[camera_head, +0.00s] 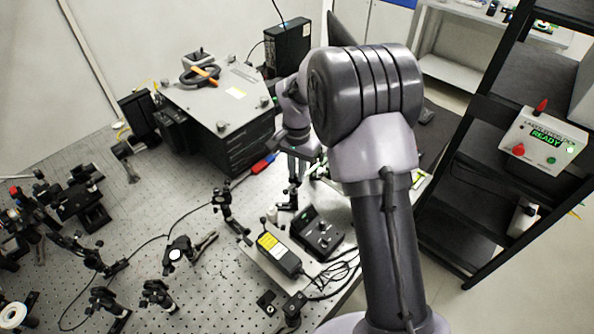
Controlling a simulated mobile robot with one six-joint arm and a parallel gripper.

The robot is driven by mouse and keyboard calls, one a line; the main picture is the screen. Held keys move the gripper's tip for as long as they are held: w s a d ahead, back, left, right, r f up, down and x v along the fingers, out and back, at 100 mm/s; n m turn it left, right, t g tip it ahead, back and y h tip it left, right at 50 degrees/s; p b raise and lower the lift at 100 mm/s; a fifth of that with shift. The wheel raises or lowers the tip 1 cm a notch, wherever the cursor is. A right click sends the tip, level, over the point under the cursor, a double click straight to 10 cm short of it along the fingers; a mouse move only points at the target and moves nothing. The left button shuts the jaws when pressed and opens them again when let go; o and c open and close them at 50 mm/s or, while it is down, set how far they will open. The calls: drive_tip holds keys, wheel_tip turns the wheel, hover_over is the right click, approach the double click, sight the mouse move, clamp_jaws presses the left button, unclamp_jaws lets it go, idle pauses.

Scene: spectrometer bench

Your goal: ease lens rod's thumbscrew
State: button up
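My gripper (291,200) points down over the optical bench (207,170), right of the middle. It is small and partly merged with dark parts behind it, so I cannot tell if it is open or shut or whether it touches anything. A dark post mount (228,212) stands on the bench to its left. Another post mount (180,256), with a pale round disc like a lens, stands further left and nearer. I cannot tell which post is the lens rod, and no thumbscrew is clear at this size.
A dark box with a grey lid (216,95) stands behind. A black control box (320,236) and a yellow-labelled module (281,253) with loose cables sit near my gripper. Several mounts crowd the left. A black shelf rack (476,165) holds a box reading READY (545,141) at right.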

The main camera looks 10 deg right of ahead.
clamp_jaws()
drive_tip(key=shift+n, duration=0.3)
drive_tip(key=n+p, duration=0.2)
drive_tip(key=n, duration=0.2)
drive_tip(key=shift+r+n, duration=0.1)
drive_tip(key=shift+n, duration=0.3)
drive_tip(key=n+p, duration=0.2)
drive_tip(key=n, duration=0.5)
drive_tip(key=shift+p, duration=0.4)
drive_tip(key=n+p, duration=0.2)
drive_tip(key=n, duration=0.4)
drive_tip(key=shift+n, duration=0.3)
drive_tip(key=n+p, duration=0.2)
drive_tip(key=n, duration=0.4)
drive_tip(key=shift+n, duration=0.4)
